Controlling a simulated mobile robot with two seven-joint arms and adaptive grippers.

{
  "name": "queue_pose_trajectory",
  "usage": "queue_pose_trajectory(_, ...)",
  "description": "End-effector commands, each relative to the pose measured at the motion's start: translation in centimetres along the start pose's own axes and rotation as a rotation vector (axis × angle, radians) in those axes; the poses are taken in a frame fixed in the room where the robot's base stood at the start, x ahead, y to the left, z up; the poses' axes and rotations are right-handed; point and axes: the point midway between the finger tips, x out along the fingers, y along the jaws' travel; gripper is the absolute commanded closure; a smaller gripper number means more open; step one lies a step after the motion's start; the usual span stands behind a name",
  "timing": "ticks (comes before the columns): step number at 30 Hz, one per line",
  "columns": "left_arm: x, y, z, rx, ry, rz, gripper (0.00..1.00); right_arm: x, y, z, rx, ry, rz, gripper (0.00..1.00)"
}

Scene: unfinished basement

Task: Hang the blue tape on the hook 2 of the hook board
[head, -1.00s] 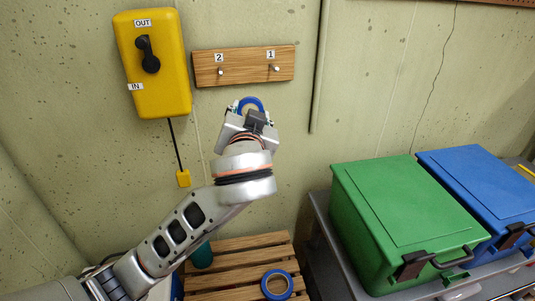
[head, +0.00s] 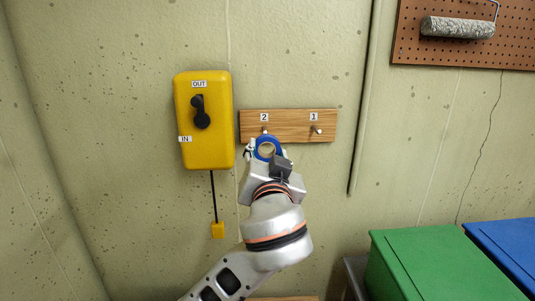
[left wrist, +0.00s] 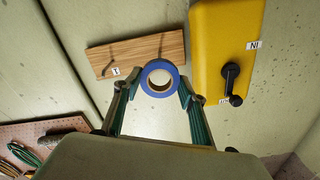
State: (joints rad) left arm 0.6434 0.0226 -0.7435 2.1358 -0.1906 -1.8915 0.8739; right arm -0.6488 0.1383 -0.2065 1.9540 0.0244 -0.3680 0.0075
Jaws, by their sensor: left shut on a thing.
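The wooden hook board (head: 288,138) is on the wall, with pegs labelled 2 (head: 264,131) and 1 (head: 316,130); it also shows in the left wrist view (left wrist: 172,46). My left gripper (head: 267,153) is shut on the blue tape (head: 266,138), a ring facing the wall. In the head view the tape sits just below hook 2 and overlaps the board's lower edge. In the left wrist view the tape (left wrist: 147,70) is between the fingertips (left wrist: 160,82), its top near the board's edge. I cannot tell the gap to the hook. My right gripper is not in view.
A yellow switch box (head: 204,145) with a black handle is left of the board, its cord hanging below. A pipe (head: 364,110) runs down the wall to the right. A pegboard (head: 480,48) holds a paint roller. Green (head: 430,260) and blue (head: 510,245) bins stand lower right.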

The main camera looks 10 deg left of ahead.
Motion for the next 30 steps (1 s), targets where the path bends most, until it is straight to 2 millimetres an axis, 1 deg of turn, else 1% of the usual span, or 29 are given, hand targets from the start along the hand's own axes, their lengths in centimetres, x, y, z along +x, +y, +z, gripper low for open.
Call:
queue_pose_trajectory(4, 0.9, 0.0, 0.0, 0.000, -0.001, -0.001, 0.75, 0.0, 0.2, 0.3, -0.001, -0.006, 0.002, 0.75)
queue_pose_trajectory(30, 5.6, 0.0, 0.0, 0.001, 0.000, 0.000, 0.75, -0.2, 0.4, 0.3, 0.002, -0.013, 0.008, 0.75)
